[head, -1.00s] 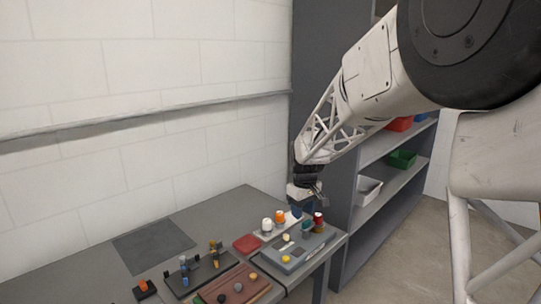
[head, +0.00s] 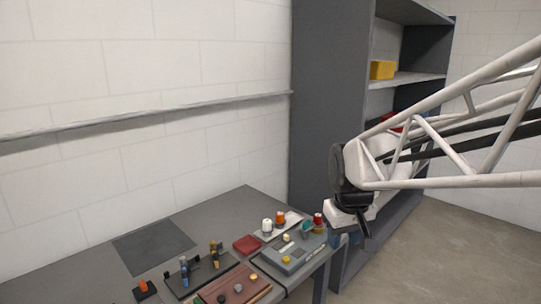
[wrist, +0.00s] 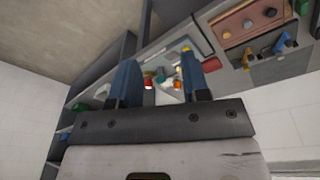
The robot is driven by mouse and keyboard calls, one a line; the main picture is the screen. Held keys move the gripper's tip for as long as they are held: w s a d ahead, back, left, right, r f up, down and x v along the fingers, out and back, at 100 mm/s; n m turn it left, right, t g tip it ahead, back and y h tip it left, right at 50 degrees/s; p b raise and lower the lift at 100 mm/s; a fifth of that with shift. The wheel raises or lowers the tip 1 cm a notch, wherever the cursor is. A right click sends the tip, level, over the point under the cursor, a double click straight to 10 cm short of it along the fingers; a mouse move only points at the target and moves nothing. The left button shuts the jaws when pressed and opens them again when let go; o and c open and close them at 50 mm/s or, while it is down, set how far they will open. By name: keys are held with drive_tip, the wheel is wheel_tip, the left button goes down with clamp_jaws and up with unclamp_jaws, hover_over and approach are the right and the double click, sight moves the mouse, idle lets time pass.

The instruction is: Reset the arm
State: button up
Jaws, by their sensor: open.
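My gripper (wrist: 160,82) shows in the wrist view with its two blue fingers apart and nothing between them. In the head view my arm comes in from the right, and the gripper end hangs in the air just right of the table (head: 190,215), in front of the shelf unit (head: 330,100). The fingers are mostly hidden by the dark wrist part in the head view. The gripper touches nothing that I can see.
On the table are a grey tray (head: 290,262), a brown board (head: 232,288), a red block (head: 246,244), an orange-topped spool (head: 280,218) and a red spool (head: 318,220). A yellow bin (head: 382,70) stands on a shelf. The floor (head: 420,255) at right is clear.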

drive_tip(key=s+d+f+m, duration=0.1)
drive_tip(key=s, duration=0.8)
drive_tip(key=s+d+f+m, duration=0.1)
drive_tip(key=s+m, duration=0.1)
drive_tip(key=s, duration=0.8)
drive_tip(key=shift+d+f+t, duration=0.2)
drive_tip(key=shift+d+t, duration=0.05)
drive_tip(key=shift+t, duration=0.15)
drive_tip(key=shift+w, duration=0.1)
idle(2.3)
